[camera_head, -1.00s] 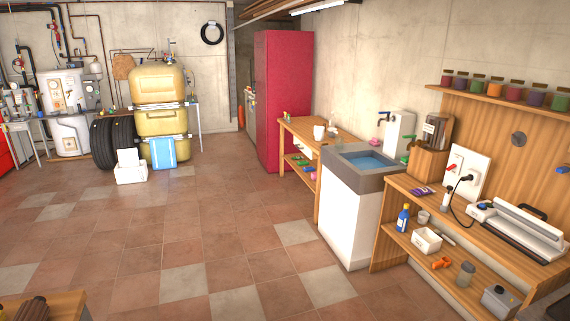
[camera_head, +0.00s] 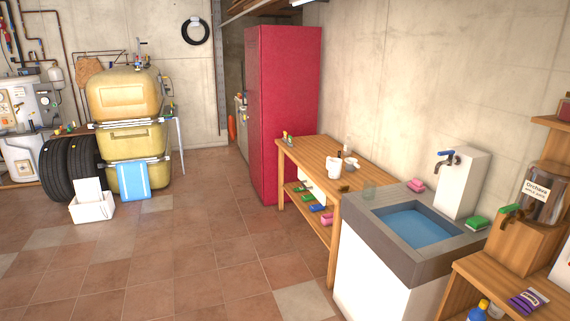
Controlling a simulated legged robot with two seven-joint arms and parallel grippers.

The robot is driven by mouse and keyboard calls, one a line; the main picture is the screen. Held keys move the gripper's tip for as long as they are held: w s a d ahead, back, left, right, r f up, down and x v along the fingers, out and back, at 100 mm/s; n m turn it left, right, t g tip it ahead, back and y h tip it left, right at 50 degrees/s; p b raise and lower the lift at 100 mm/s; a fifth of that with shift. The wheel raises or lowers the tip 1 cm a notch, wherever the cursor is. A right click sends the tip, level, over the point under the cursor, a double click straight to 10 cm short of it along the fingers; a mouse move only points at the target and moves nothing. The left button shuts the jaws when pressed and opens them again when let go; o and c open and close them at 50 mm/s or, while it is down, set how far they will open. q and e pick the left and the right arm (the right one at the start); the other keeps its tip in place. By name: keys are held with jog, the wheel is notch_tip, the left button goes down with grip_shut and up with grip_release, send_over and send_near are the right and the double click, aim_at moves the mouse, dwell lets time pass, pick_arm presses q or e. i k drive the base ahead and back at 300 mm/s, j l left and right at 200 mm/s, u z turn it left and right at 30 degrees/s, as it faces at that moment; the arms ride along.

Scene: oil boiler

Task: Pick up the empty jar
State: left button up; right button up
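A large glass jar (camera_head: 543,194) with a label, partly readable as "Orchard", sits in a wooden stand (camera_head: 518,243) at the right edge. A white mug (camera_head: 334,168) and a white cup (camera_head: 351,163) stand on the wooden table (camera_head: 313,150). Neither of my grippers is in view.
A sink (camera_head: 398,259) with blue water and a tap (camera_head: 447,158) stands between the table and a wooden bench (camera_head: 476,271). A red cabinet (camera_head: 284,107) is behind the table. Tires (camera_head: 57,170), a white box (camera_head: 92,207) and a yellow tank (camera_head: 127,97) stand left. The floor (camera_head: 190,260) is clear.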

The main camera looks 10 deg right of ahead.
aim_at(369, 187)
jog(key=i+l, duration=0.15)
jog(key=i, duration=0.9)
jog(key=i+l, duration=0.1)
jog(key=i, duration=1)
jog(key=i+z, duration=0.25)
jog(key=i, duration=0.2)
jog(key=i+j+z, duration=0.25)
jog(key=i, duration=0.15)
